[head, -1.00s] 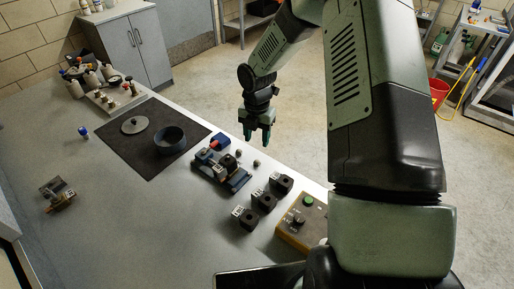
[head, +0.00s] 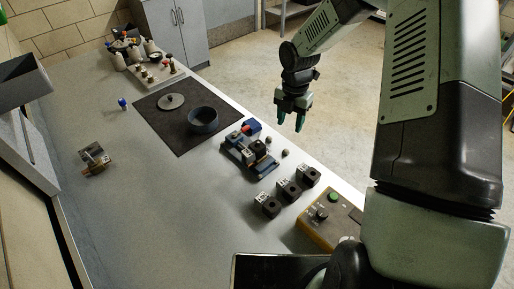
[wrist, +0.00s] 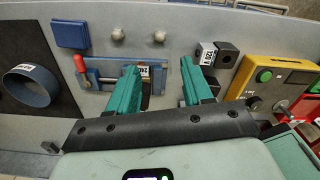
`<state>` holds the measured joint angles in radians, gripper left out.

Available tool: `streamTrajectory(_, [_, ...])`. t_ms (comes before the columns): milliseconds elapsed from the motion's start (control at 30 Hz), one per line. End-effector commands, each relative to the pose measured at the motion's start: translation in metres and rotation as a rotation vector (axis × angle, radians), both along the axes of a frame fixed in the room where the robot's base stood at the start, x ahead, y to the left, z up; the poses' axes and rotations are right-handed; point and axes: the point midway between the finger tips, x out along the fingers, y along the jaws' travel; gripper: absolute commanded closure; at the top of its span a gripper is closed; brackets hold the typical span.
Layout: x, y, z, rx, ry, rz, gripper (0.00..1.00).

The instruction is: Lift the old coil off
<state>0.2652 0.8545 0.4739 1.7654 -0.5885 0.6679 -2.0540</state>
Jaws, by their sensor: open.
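A black coil (head: 259,146) with a white label sits on the blue fixture (head: 265,168) near the bench's right edge; I take it for the old coil. In the wrist view its label (wrist: 143,71) shows beside my left finger, which hides part of the coil. My gripper (head: 292,116) is open and empty, raised above and beyond the fixture in the head view.
Several black labelled coils, one nearest the front (head: 267,206), stand in a row by the yellow control box (head: 322,226). A dark mat (head: 180,132) holds a blue ring (head: 203,121) and a grey lid (head: 171,101). A brass-and-grey part (head: 94,158) lies at left. The middle bench is clear.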

Motion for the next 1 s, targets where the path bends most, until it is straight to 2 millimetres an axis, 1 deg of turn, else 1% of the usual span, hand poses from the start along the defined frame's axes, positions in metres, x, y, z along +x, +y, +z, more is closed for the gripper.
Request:
streamTrajectory(467, [0.000,0.000,0.000,0.000,0.000,0.000,0.50])
streamTrajectory(500, [0.000,0.000,0.000,0.000,0.000,0.000,0.48])
streamTrajectory(633, [0.000,0.000,0.000,0.000,0.000,0.000,0.28])
streamTrajectory(667, [0.000,0.000,0.000,0.000,0.000,0.000,0.26])
streamTrajectory(900, [0.000,0.001,0.000,0.000,0.000,-0.001,0.26])
streamTrajectory(967, [-0.002,0.007,0.002,-0.001,0.001,-0.012,0.26])
streamTrajectory(1000, [-0.005,0.017,0.005,-0.003,0.002,-0.028,0.26])
